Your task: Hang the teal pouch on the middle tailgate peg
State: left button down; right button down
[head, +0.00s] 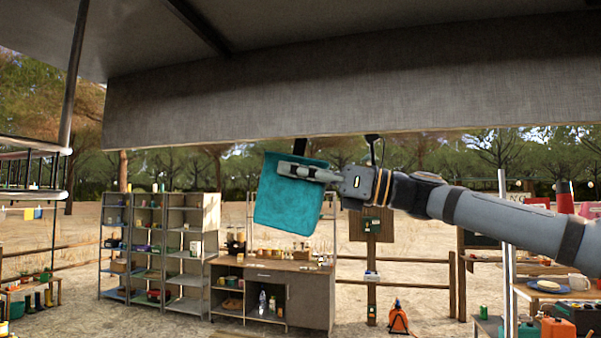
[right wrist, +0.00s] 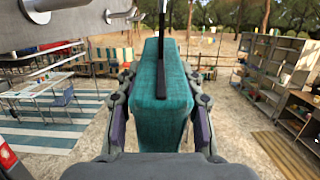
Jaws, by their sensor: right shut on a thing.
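The teal pouch (head: 288,205) hangs just below the edge of the grey overhead tailgate panel (head: 300,105). My right gripper (head: 287,168) is shut on the pouch's upper part. In the right wrist view the pouch (right wrist: 165,95) sits between the two fingers, and a thin dark strap or rod (right wrist: 187,30) rises above it. Metal pegs show at the upper left there, a near one (right wrist: 45,8) and a farther one (right wrist: 120,15); I cannot tell which is the middle one. The pouch appears apart from these pegs. My left gripper is out of view.
The panel's lower edge spans the head view just above my right gripper. Shelves (head: 160,245) and a wooden cabinet (head: 275,290) stand farther off on sandy ground. A table with items (head: 560,290) is at the right. Open air surrounds the pouch's lower part.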

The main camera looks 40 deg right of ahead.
jog(key=shift+s+a+f+b, duration=0.2)
jog(key=shift+s+a+f, duration=0.15)
jog(key=shift+s+a, duration=0.5)
jog(key=shift+s+a+f+b, duration=0.2)
jog(key=shift+s+a+f, duration=0.1)
jog(key=shift+s+a, duration=0.5)
jog(key=shift+s+a+f+b, duration=0.2)
jog(key=shift+s+a+f, duration=0.15)
jog(key=shift+s+a, duration=0.5)
jog(key=shift+w+a, duration=0.15)
jog(key=shift+w, duration=0.05)
jog(key=c, duration=0.8)
grip_release()
